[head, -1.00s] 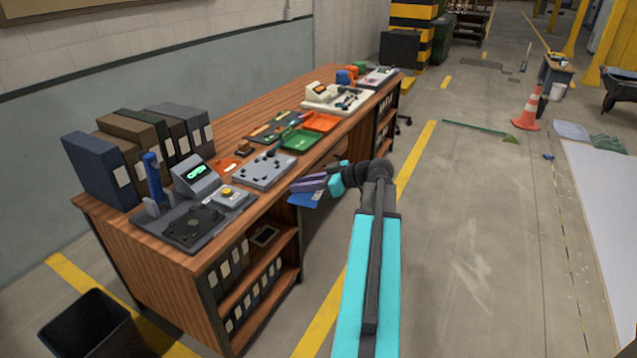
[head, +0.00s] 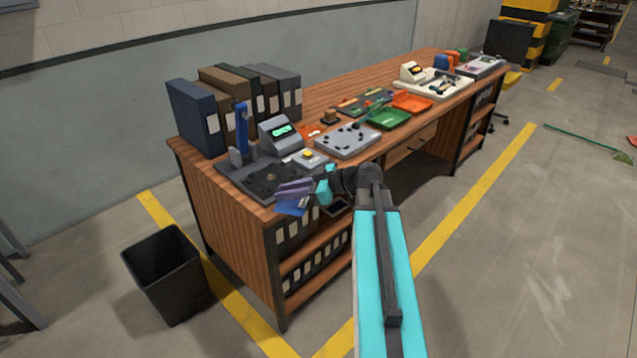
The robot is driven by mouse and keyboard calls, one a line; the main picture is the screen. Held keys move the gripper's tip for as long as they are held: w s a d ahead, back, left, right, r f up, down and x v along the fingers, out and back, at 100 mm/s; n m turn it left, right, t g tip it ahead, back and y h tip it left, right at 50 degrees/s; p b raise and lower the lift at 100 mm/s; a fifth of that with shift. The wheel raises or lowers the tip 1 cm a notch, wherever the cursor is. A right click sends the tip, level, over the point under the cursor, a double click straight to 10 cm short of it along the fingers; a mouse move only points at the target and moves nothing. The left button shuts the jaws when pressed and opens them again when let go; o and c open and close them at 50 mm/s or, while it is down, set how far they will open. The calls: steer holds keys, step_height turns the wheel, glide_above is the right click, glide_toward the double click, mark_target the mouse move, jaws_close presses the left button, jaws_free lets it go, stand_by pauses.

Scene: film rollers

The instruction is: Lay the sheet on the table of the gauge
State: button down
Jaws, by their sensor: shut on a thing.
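The sheet (head: 291,206) is a small blue piece hanging from the purple fingers of my gripper (head: 295,188), which is shut on it. The gauge is a grey unit at the near left end of the desk, with an upright blue lever (head: 242,128) and a lit green display (head: 281,131). Its dark round table (head: 262,180) lies on the grey base. My gripper and the sheet appear at the base's front right corner and overlap it in the picture. I cannot tell how high the sheet is above it.
The wooden desk (head: 320,106) carries several binders (head: 198,118) behind the gauge. A grey panel with knobs (head: 347,140), a green tray (head: 389,119) and an orange tray (head: 411,103) lie to the right. A black bin (head: 168,270) stands on the floor at left.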

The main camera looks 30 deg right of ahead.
steer(key=a+f+n+g+y+b, duration=0.1)
steer(key=a+f, duration=0.4)
steer(key=a, duration=1.1)
steer(key=shift+s+a+n+g+b, duration=0.3)
steer(key=shift+a+n+b, duration=0.1)
steer(key=shift+b, duration=0.35)
steer(key=shift+d, duration=0.2)
